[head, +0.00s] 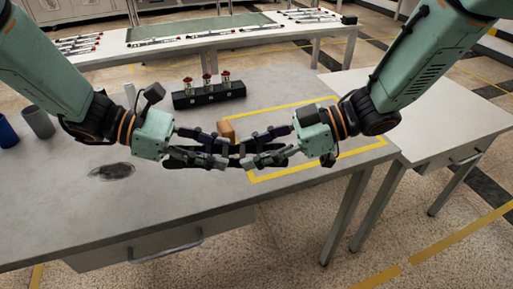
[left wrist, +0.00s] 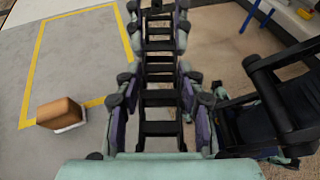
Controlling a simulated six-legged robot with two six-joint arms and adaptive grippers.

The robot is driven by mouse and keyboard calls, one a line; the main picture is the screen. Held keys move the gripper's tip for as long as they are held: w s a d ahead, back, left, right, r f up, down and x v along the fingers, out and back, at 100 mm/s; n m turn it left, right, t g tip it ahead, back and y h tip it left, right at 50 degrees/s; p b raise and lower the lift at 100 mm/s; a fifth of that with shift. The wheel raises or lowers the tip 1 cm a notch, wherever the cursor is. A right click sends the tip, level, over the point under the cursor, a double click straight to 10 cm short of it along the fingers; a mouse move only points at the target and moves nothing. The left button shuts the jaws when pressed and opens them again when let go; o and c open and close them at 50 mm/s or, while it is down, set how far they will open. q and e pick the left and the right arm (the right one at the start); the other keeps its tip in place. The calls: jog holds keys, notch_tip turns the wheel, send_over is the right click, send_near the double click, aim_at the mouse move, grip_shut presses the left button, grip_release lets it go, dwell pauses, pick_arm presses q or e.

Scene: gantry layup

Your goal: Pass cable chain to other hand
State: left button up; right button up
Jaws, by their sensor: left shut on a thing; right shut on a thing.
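The cable chain (left wrist: 158,98) is black and ladder-like. In the left wrist view it runs up the picture between the fingers of my left gripper (left wrist: 155,95), which is shut on it. A black linked section (left wrist: 285,100) shows at the right of that view; I cannot tell if it is the same chain. In the head view, my left gripper (head: 222,153) and my right gripper (head: 255,152) meet nearly tip to tip above the table. The right gripper is also shut on the chain. The dark fingers largely hide the chain in the head view.
A brown block (head: 226,130) sits behind the grippers, by the yellow taped outline (head: 290,174) on the grey table (head: 200,200). A black rack (head: 208,95) with red-topped pieces stands behind. Cups (head: 38,122) stand at left. A dark flat item (head: 112,171) lies front left.

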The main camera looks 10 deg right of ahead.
pick_arm(q)
jog(key=o, duration=1.3)
